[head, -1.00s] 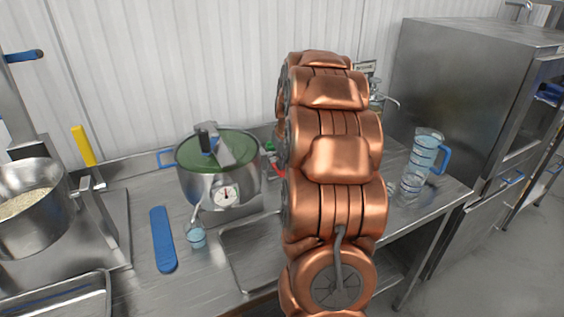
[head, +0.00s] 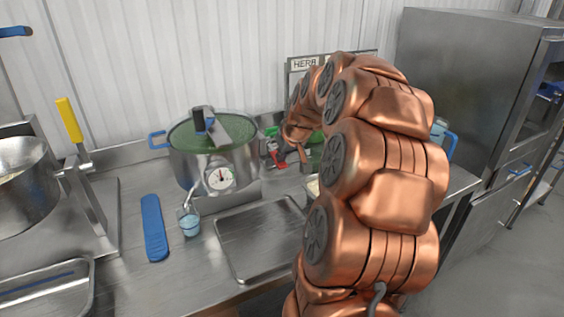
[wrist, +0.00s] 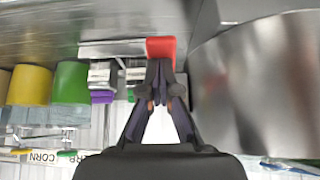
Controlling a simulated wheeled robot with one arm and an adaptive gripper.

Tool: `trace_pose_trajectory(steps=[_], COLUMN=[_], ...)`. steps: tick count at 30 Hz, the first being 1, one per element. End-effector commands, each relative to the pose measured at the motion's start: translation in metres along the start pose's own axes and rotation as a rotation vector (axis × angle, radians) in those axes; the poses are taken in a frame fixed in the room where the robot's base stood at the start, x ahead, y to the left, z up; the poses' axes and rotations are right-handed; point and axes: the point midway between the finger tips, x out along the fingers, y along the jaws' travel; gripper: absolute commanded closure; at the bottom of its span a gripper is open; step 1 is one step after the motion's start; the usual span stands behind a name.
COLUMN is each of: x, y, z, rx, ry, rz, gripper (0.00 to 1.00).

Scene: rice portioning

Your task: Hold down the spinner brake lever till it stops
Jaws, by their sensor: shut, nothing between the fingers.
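The spinner appears to be the steel pot (head: 184,161) with a green lid and a round dial, on the counter left of my arm. Its steel side (wrist: 262,85) fills the right of the wrist view. A small red piece (head: 281,164), which looks like the brake lever's end, is right of the pot. It also shows in the wrist view (wrist: 160,46). My gripper (wrist: 160,78) is shut and empty, its fingertips right at the red piece. I cannot tell if they touch. The arm hides much of the counter's right side.
A steel tray (head: 262,250) lies in front of the pot. A blue-tinted cup (head: 189,222) and a blue flat tool (head: 154,228) are to its left. Yellow (wrist: 30,84) and green (wrist: 71,83) containers are beside the gripper. A yellow handle (head: 69,120) stands at far left.

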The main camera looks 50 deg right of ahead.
Motion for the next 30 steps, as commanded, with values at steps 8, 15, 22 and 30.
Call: trace_pose_trajectory(steps=[8, 15, 22, 30], x=[0.016, 0.021, 0.022, 0.022], y=[0.000, -0.001, 0.000, 0.000], z=[0.010, 0.013, 0.012, 0.012], rx=[-0.001, 0.000, 0.000, 0.000], ry=[0.133, 0.200, 0.231, 0.236], rz=[0.001, -0.001, 0.000, 0.000], gripper=[1.00, 1.00, 1.00, 1.00])
